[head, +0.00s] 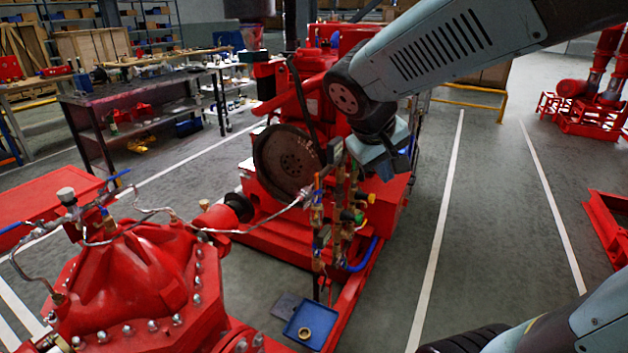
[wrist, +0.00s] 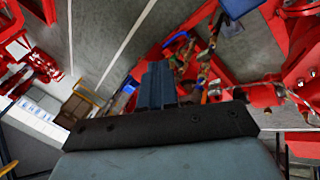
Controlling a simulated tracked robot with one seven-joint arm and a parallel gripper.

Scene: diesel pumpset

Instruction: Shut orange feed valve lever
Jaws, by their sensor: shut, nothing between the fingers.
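The brass valve piping (head: 338,215) stands upright beside the flywheel, with small blue, green, yellow and orange parts. In the wrist view the piping (wrist: 203,75) lies just right of the fingers, apart from them as far as I can tell. A small orange piece (wrist: 204,97) shows there, probably the feed valve lever, partly hidden by the gripper. Its exact angle cannot be told.
The flywheel (head: 288,161) and red engine stand left of the gripper. A red pump casing (head: 130,285) with thin metal pipes fills the lower left. A blue tray (head: 311,325) lies on the floor. Open floor (head: 480,200) lies to the right.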

